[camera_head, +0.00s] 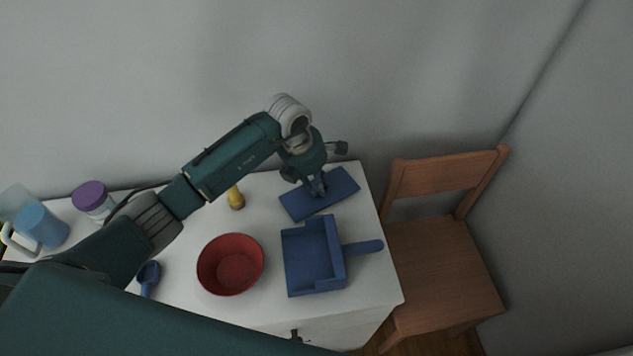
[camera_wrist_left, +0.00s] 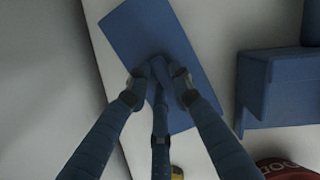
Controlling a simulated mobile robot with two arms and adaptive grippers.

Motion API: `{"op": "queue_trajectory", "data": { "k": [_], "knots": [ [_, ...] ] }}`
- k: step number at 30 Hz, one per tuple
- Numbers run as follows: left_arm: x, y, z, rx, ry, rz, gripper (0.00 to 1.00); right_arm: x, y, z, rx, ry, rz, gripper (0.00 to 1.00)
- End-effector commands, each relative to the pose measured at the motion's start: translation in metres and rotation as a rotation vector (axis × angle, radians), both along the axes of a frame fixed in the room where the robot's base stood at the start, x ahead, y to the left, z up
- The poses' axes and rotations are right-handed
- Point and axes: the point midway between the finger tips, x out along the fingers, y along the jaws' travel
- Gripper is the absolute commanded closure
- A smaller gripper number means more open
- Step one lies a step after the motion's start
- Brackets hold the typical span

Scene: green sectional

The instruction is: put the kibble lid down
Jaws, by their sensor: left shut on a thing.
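The kibble lid is likely the flat blue rectangular plate (camera_head: 343,186) at the back right corner of the white table. It also fills the top middle of the left wrist view (camera_wrist_left: 135,28). My left gripper (camera_head: 317,187) points down over its middle. In the left wrist view the fingers (camera_wrist_left: 160,84) are closed around a small raised handle on the lid. The lid looks level and at or just above the tabletop; I cannot tell whether it touches. My right gripper is not in view.
A blue dustpan-like tray with a handle (camera_head: 312,266) lies just in front of the lid. A red bowl (camera_head: 230,265), yellow item (camera_head: 236,199), blue scoop (camera_head: 148,275), purple-lidded jar (camera_head: 92,199) and blue mug (camera_head: 42,226) share the white table (camera_head: 372,270). A wooden chair (camera_head: 440,250) stands right.

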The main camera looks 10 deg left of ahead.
Motion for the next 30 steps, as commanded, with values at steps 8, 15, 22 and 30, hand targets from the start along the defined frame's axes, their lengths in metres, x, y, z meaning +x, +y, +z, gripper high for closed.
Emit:
{"op": "queue_trajectory", "data": {
  "k": [8,15,22,30],
  "knots": [
    [0.000,0.000,-0.003,0.001,0.001,0.000,0.60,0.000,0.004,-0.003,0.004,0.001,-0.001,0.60],
    [0.000,0.000,-0.003,0.001,0.002,0.001,0.60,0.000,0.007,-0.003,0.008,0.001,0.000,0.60],
    [-0.001,0.004,0.013,0.002,-0.003,0.002,0.60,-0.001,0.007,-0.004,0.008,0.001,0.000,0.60],
    [-0.010,0.013,0.069,0.002,-0.007,0.000,0.60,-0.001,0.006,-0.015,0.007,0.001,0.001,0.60]
  ]
}}
